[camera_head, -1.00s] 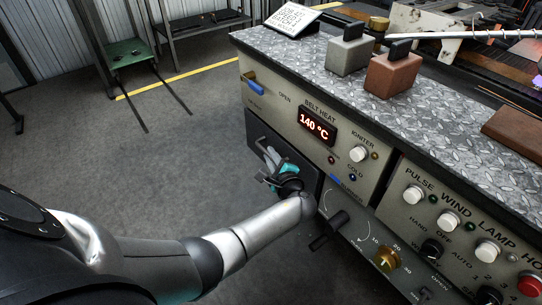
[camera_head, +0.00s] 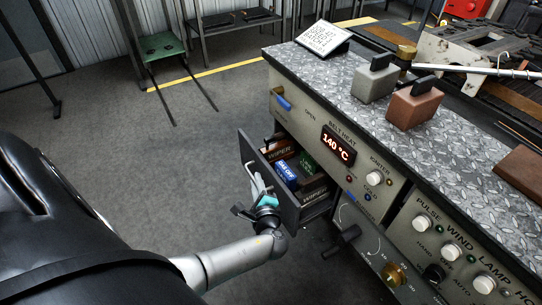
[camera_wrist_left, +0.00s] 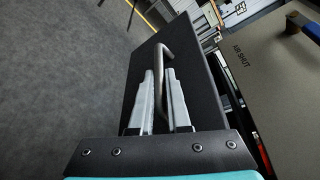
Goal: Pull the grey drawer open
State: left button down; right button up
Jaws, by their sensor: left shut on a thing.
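The grey drawer (camera_head: 248,156) is pulled out of the console's front, below the belt heat panel. Its inside shows, with several small boxes in it. In the left wrist view its dark front (camera_wrist_left: 200,108) carries a bent metal bar handle (camera_wrist_left: 166,50). My left gripper (camera_head: 256,181) is at the outer face of the drawer front. In the left wrist view its two light fingers (camera_wrist_left: 165,92) are shut on the handle, one on each side of the bar. My right gripper is in neither view.
The console (camera_head: 300,113) has knobs, a 140 °C display (camera_head: 338,147) and a black lever (camera_head: 343,241) right of the drawer. Grey (camera_head: 374,83) and brown (camera_head: 414,106) blocks stand on top. The floor (camera_head: 150,160) left of the drawer is clear.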

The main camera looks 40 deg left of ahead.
pick_arm(q)
jog(key=s+a+p, duration=0.2)
jog(key=s+a, duration=0.1)
jog(key=s, duration=0.4)
jog(key=shift+s, duration=0.25)
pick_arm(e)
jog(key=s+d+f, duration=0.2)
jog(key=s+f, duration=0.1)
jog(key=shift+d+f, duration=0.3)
pick_arm(q)
jog(key=c, duration=1.2)
grip_release()
jog(key=shift+o, duration=0.2)
jog(key=shift+d, duration=0.1)
jog(key=p+v, duration=0.3)
jog(key=v, duration=1.2)
jog(key=shift+p, duration=0.3)
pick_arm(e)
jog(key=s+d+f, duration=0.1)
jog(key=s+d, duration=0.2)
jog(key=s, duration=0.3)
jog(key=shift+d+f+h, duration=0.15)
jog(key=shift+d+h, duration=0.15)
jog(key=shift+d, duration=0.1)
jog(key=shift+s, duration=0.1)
